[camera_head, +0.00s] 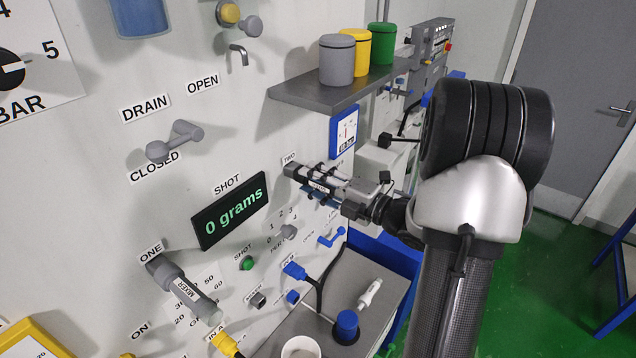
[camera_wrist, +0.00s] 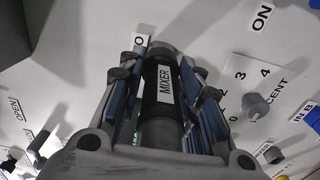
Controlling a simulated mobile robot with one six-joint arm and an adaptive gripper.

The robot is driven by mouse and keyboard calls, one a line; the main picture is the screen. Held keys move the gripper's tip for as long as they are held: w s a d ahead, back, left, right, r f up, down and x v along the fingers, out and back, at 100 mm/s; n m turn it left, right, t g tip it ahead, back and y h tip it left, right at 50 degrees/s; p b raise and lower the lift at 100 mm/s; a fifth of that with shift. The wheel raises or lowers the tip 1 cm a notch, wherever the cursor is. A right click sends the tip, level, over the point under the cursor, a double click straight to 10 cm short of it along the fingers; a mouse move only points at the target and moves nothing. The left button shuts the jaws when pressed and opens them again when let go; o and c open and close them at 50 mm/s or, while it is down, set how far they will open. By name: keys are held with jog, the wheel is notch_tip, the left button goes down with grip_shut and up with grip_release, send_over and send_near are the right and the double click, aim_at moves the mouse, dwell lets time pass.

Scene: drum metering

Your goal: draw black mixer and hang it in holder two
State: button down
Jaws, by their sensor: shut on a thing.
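My gripper (camera_head: 322,182) is shut on the black mixer (camera_wrist: 150,95), a dark cylinder with a white MIXER label and grey ends. In the wrist view the gripper's blue-padded fingers (camera_wrist: 164,100) lie on both sides of it. In the head view the mixer's far end reaches the panel just below the TWO label (camera_head: 289,158). The holder there is hidden behind the mixer and fingers, so I cannot tell whether the mixer sits in it. A grey mixer (camera_head: 186,292) hangs at the holder marked ONE (camera_head: 151,250), tilted down to the right.
A shelf (camera_head: 325,95) with grey, yellow and green canisters juts out above my gripper. The shot display (camera_head: 233,210) reads 0 grams. Below are a percent knob (camera_head: 289,231), a blue plug (camera_head: 294,270) and a grey ledge (camera_head: 390,285) with a blue-capped item (camera_head: 346,325).

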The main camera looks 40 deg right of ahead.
jog(key=shift+w+r, duration=0.1)
jog(key=shift+w, duration=0.1)
dwell(0.3)
jog(key=c, duration=1.1)
grip_release()
jog(key=shift+a, duration=0.1)
jog(key=v, duration=1.2)
